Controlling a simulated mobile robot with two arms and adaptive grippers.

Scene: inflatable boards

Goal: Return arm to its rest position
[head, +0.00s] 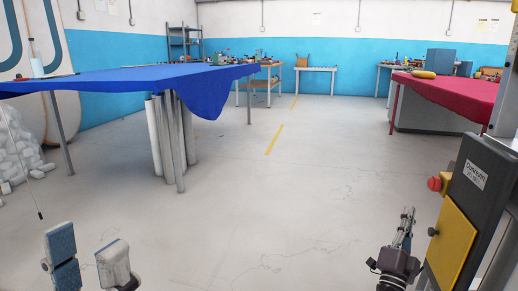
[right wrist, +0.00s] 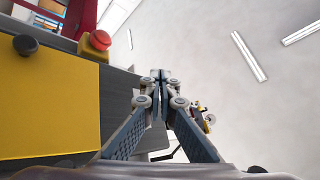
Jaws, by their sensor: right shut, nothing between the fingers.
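My right gripper (head: 408,212) points up and away at the lower right of the head view, beside the yellow and black machine panel. In the right wrist view my right gripper (right wrist: 160,75) has its fingers closed together at the tips, with nothing between them. My left gripper (head: 89,252) is at the bottom left of the head view. Its two fingers stand apart, with bare floor seen between them and nothing held. Most of both arms is out of view.
The black and yellow panel (head: 461,225) with a red knob (head: 434,184) stands close right of my right gripper. A blue-covered table (head: 130,85) is at left, a red-covered table (head: 455,92) at right. White pieces (head: 18,155) are piled at far left. Middle floor is clear.

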